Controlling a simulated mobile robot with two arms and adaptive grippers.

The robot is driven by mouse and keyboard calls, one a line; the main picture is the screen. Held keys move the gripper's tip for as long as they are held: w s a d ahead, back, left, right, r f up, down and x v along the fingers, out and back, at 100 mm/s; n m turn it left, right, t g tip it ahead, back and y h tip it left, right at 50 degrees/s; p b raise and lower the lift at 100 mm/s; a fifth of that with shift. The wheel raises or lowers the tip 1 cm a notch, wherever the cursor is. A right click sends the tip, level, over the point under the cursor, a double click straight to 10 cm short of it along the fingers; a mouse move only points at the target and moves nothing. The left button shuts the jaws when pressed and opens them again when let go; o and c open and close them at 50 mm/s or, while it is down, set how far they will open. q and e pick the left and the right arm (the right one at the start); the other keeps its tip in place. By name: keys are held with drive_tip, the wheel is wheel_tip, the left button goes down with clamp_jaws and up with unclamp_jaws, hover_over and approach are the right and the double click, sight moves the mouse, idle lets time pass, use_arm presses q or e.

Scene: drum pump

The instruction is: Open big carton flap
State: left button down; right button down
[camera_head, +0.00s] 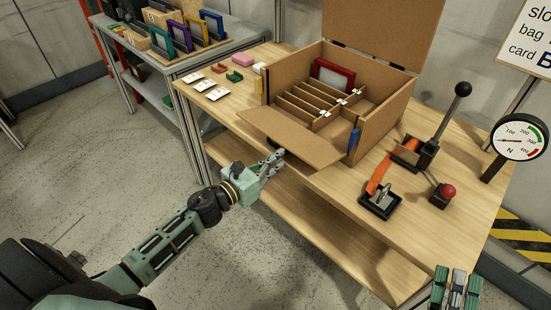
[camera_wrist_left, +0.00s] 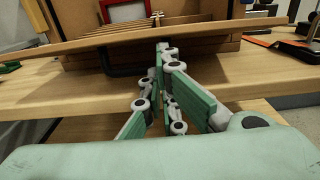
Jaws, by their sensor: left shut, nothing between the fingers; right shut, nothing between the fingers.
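The big cardboard carton (camera_head: 382,122) stands on the wooden workbench with its top open. Its large back flap (camera_head: 385,30) stands raised. Its front flap (camera_head: 290,137) is folded outward and slopes over the bench's front edge. My left gripper (camera_head: 277,158) is shut and empty at the flap's front edge. In the left wrist view my left fingertips (camera_wrist_left: 165,48) reach the flap (camera_wrist_left: 225,29); I cannot tell whether they touch it. My right gripper (camera_head: 457,285) is shut and empty at the bottom right, away from the carton.
Dividers and a red-framed piece (camera_head: 333,75) are inside the carton. To its right are a lever (camera_head: 445,115), a red-knobbed box (camera_head: 443,194) and a gauge (camera_head: 520,138). White cards (camera_head: 205,86) lie on the bench's left. Floor is clear in front.

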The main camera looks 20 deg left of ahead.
sight(287, 139)
use_arm(q)
drive_tip(key=shift+g, duration=0.5)
drive_tip(key=r+p, duration=0.2)
drive_tip(key=p, duration=0.1)
drive_tip(key=r+p, duration=0.2)
drive_tip(key=p, duration=0.2)
drive_tip(key=shift+w+d+r, duration=0.1)
drive_tip(key=shift+w+r, duration=0.1)
drive_tip(key=shift+f, duration=0.1)
